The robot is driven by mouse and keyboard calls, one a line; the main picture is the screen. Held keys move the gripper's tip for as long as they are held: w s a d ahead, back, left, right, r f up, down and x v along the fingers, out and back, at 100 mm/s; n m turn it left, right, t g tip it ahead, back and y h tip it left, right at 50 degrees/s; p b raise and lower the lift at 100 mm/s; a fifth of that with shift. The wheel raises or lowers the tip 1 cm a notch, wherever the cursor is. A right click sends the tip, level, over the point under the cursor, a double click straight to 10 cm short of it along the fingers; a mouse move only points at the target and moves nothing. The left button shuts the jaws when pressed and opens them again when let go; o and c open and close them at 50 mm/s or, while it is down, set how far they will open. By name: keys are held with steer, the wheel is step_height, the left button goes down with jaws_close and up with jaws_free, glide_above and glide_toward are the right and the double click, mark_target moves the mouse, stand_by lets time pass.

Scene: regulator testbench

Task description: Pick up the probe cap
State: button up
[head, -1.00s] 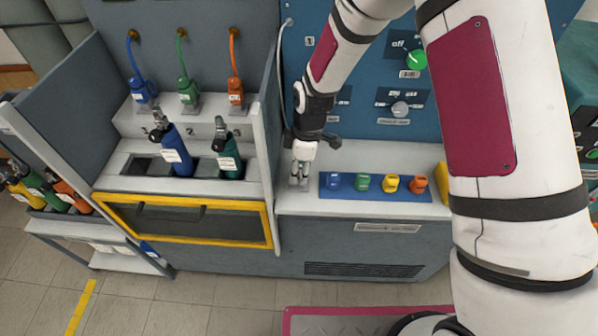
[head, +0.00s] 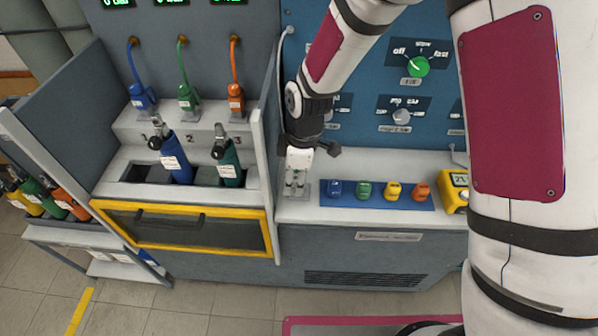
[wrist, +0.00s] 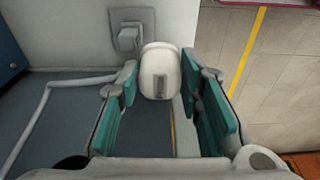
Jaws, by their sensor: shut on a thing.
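In the wrist view, a white rounded cap (wrist: 159,70) with a small grey label sits between the tips of my gripper's teal pads (wrist: 159,85). I take it to be the probe cap. My gripper is shut on it. Just beyond it is a grey holder with a square plate (wrist: 131,36); whether the cap still touches this holder cannot be told.
A blue strip (head: 378,204) with blue, green, yellow and orange caps lies right of my gripper. A yellow meter (head: 454,190) stands at the right. A grey partition (head: 268,150) is close on the left, beside the bottle rack. A pale cable (wrist: 42,105) runs across the wrist view.

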steer(key=s+a+r, duration=0.1)
steer(key=s+a, duration=0.2)
steer(key=s, duration=0.8)
steer(key=shift+s+a+b, duration=0.25)
steer(key=shift+s+b, duration=0.1)
steer(key=shift+s, duration=0.05)
